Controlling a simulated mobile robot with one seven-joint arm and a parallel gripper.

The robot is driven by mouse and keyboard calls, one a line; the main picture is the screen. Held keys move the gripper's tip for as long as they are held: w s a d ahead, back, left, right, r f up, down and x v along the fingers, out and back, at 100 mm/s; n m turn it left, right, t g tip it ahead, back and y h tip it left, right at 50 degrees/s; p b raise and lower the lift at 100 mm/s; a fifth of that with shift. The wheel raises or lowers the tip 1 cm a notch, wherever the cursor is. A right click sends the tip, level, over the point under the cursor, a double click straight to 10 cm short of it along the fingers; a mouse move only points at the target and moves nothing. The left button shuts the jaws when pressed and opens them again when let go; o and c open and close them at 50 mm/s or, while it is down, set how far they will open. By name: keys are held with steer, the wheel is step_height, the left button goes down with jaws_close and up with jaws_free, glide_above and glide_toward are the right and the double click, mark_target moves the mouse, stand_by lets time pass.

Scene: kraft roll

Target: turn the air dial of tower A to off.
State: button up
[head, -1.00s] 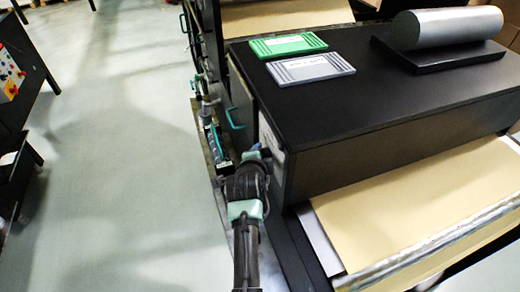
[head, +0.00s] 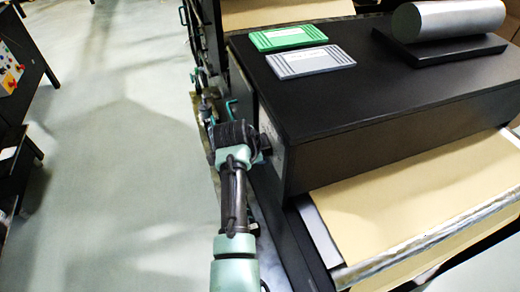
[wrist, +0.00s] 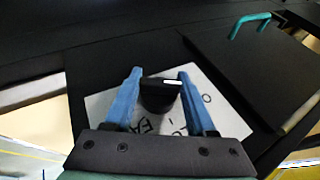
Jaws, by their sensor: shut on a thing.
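In the wrist view a black dial (wrist: 159,97) with a white mark at its upper right sits on a white label plate (wrist: 103,105). Some letters on the plate show; the rest is hidden by the dial and fingers. The blue fingers of my gripper (wrist: 160,98) stand on both sides of the dial, shut on it. In the head view my gripper (head: 266,147) is at the left side face of a black cabinet (head: 350,105). The dial is hidden there by my wrist. I cannot read a tower letter.
A green tray-like plate (head: 288,37) and a grey one (head: 312,60) lie on the cabinet top, with a grey roll (head: 445,20) behind. Brown paper (head: 390,205) runs out in front. A teal handle (wrist: 248,24) juts out near the dial.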

steer(key=o, duration=1.4)
steer(key=shift+c, duration=0.2)
steer(key=shift+s+r, duration=0.1)
steer(key=b+v, duration=0.3)
steer(key=v, duration=0.9)
steer(key=shift+s+a+r, duration=0.15)
steer(key=shift+s+r, duration=0.05)
steer(key=shift+r, duration=0.05)
